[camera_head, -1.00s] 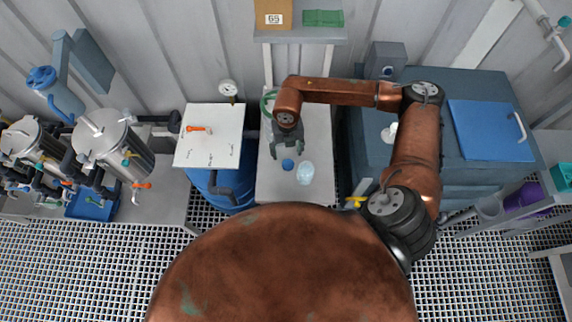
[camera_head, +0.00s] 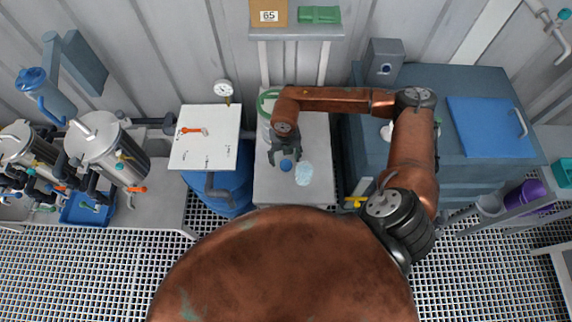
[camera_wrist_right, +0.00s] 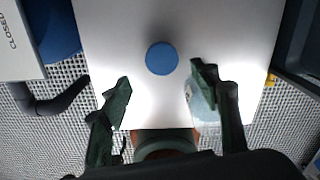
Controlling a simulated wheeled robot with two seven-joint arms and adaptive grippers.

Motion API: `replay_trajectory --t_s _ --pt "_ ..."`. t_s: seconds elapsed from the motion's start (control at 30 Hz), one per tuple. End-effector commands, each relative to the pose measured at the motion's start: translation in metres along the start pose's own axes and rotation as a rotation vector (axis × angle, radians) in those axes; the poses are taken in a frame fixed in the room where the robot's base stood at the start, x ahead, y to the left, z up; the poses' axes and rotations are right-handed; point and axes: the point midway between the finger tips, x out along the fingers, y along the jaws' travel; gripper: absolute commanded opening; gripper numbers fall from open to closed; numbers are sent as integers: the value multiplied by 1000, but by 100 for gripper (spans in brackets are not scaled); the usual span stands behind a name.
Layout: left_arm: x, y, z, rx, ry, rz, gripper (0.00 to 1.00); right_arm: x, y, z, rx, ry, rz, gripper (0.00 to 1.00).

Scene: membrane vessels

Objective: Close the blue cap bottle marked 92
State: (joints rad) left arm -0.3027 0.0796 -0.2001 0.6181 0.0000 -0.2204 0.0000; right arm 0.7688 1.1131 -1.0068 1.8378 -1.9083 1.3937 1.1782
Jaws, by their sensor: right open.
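A round blue cap (camera_head: 286,166) lies on the pale grey bench top, and it also shows in the right wrist view (camera_wrist_right: 162,58). A pale, see-through bottle (camera_head: 304,174) stands just right of the cap, apart from it. In the right wrist view the bottle (camera_wrist_right: 202,108) is partly hidden behind my right finger, and I cannot read a 92 on it. My right gripper (camera_head: 284,158) is open and empty above the cap. In the wrist view the cap lies just beyond and between its fingertips (camera_wrist_right: 160,75). My left gripper is not in view.
The bench (camera_head: 318,130) is mostly clear around the cap and bottle. A green ring (camera_head: 266,102) is at its back left. A shelf above holds a box marked 65 (camera_head: 268,14) and a green item (camera_head: 319,14).

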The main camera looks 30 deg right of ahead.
Motion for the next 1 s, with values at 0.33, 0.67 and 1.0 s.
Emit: replay_trajectory --t_s 0.33,0.67,1.0 --pt "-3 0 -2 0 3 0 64 17 -4 3 2 2 -2 56" --pt "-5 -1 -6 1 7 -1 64 51 -5 6 1 0 0 56" --pt "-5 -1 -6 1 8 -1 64 52 -5 6 0 0 0 55"
